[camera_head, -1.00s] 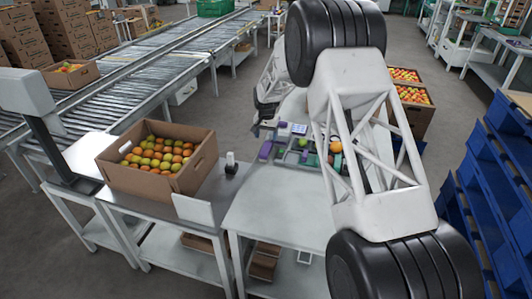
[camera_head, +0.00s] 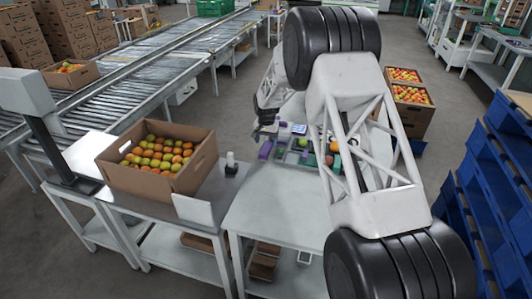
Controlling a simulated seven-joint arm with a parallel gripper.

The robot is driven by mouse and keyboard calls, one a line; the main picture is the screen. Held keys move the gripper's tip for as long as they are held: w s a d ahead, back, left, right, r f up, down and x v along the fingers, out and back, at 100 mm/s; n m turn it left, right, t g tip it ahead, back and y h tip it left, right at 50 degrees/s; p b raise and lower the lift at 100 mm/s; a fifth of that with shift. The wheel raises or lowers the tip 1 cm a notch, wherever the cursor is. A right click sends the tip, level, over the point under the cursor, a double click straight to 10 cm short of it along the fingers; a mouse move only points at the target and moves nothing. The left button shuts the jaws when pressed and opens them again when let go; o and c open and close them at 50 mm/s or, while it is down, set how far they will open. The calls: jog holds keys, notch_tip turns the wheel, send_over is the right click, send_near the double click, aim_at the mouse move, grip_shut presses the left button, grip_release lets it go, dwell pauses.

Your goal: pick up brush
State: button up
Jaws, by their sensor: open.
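My gripper (camera_head: 265,130) is at the far left edge of the white table (camera_head: 270,215), small and dark in the picture. It is open. It is near a group of small items: a purple block (camera_head: 265,149), a blue-and-white item (camera_head: 299,129), a green fruit (camera_head: 303,142) and an orange fruit (camera_head: 334,147). I cannot pick out the brush among them. My arm hides the right part of the table and some of these items.
A roller conveyor (camera_head: 130,75) runs behind. Blue pallets (camera_head: 480,190) stand at the right. The table's near part is clear.

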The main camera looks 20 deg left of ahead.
aim_at(266, 148)
jog(key=shift+s+f, duration=0.1)
jog(key=shift+f, duration=2.45)
jog(key=shift+c, duration=0.4)
jog(key=c, duration=0.9)
jog(key=shift+r, duration=0.15)
jog(key=shift+c, duration=0.2)
jog(key=shift+r, duration=0.75)
notch_tip(266, 148, up, 2)
jog(key=shift+a+r, duration=0.1)
jog(key=s+d, duration=0.2)
jog(key=s, duration=0.2)
jog(key=s+d, duration=0.3)
jog(key=s, duration=0.2)
jog(key=s+d+r, duration=0.1)
jog(key=s+d, duration=0.1)
jog(key=s, duration=0.3)
jog(key=shift+s+d, duration=0.15)
jog(key=shift+d, duration=0.05)
